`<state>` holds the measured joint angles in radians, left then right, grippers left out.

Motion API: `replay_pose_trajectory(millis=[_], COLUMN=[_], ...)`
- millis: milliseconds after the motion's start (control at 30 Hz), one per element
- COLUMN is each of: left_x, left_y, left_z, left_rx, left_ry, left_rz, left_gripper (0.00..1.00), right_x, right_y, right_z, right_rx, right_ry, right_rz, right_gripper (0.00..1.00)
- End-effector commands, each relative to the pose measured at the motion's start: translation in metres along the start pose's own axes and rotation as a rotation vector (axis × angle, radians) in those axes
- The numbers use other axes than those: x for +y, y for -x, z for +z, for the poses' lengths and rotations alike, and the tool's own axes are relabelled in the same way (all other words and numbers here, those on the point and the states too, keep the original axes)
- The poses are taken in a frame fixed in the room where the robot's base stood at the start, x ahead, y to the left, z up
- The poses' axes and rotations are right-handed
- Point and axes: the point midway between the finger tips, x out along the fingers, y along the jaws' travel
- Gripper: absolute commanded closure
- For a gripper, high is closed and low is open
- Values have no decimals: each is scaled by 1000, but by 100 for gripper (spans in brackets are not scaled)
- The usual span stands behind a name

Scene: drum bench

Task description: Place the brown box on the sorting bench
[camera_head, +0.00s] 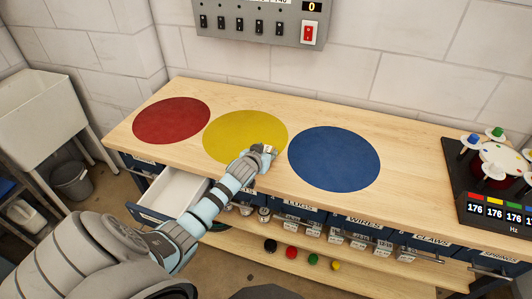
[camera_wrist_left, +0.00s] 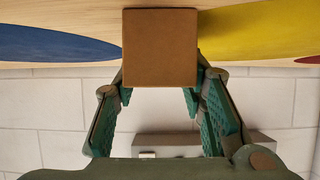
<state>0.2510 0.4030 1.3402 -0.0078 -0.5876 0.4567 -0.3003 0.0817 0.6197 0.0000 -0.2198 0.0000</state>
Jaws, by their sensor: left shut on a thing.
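The brown box (camera_wrist_left: 160,48) shows as a plain square face between my left gripper's fingertips in the left wrist view. My left gripper (camera_head: 265,152) is shut on it, over the sorting bench (camera_head: 330,110) near the right edge of the yellow circle (camera_head: 225,128). In the head view the box is mostly hidden by the gripper. I cannot tell whether it touches the bench top. The blue circle (camera_head: 335,160) lies to the right and the red circle (camera_head: 170,120) to the left. My right gripper is not in view.
A control panel (camera_head: 260,22) hangs on the wall. A dark console with coloured displays (camera_head: 495,208) sits at the bench's right end. The bench top is otherwise clear.

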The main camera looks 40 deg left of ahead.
Motion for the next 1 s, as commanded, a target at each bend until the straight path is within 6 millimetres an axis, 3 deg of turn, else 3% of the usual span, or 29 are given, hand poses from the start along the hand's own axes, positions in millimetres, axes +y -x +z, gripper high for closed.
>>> replay_pose_trajectory(millis=[33, 67, 167, 567, 1000], left_x=[0, 0, 0, 0, 0], left_y=[-1, -1, -1, 6, 106], left_z=[2, 2, 1, -1, -3], left_rx=[0, 0, -1, -2, -1], left_ry=[0, 0, 0, -2, -3], left_rz=[0, 0, 0, -1, 0], left_gripper=[100, 58, 42, 42, 42], right_x=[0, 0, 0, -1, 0], right_y=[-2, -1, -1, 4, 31], right_z=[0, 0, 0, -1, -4], right_rx=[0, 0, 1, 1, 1], right_ry=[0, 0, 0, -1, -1], right_rz=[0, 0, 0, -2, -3], right_gripper=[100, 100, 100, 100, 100])
